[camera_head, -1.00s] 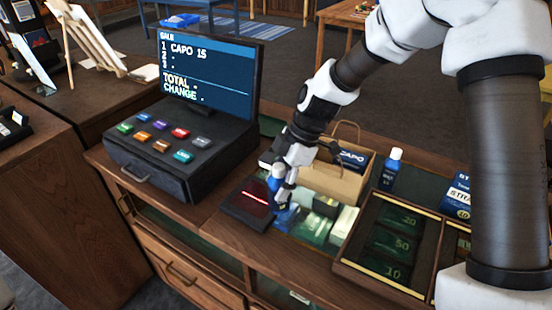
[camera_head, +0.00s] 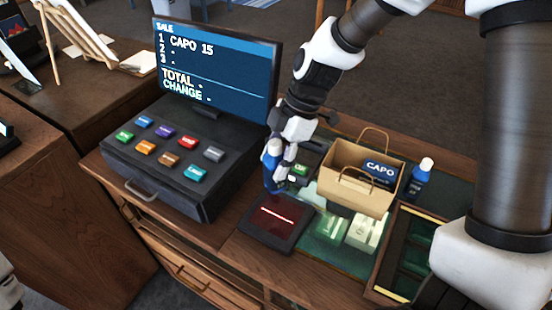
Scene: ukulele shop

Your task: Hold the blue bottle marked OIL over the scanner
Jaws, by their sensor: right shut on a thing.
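My right gripper (camera_head: 281,170) is shut on a blue bottle with a whitish cap (camera_head: 271,163). The bottle is roughly upright, and its label cannot be read. The scanner (camera_head: 270,236), a dark pad with a glowing red line, lies on the counter. The bottle shows just beyond the scanner's far edge; the exact gap between them is hard to tell. A second blue bottle with a white cap (camera_head: 418,182) stands at the right, beyond the paper bag.
The register (camera_head: 180,165) with coloured keys stands left of the scanner, and its screen (camera_head: 217,72) lists CAPO 15. A paper bag (camera_head: 352,180) with a CAPO box (camera_head: 381,171) stands right of my gripper. A cash tray (camera_head: 389,250) is at the lower right.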

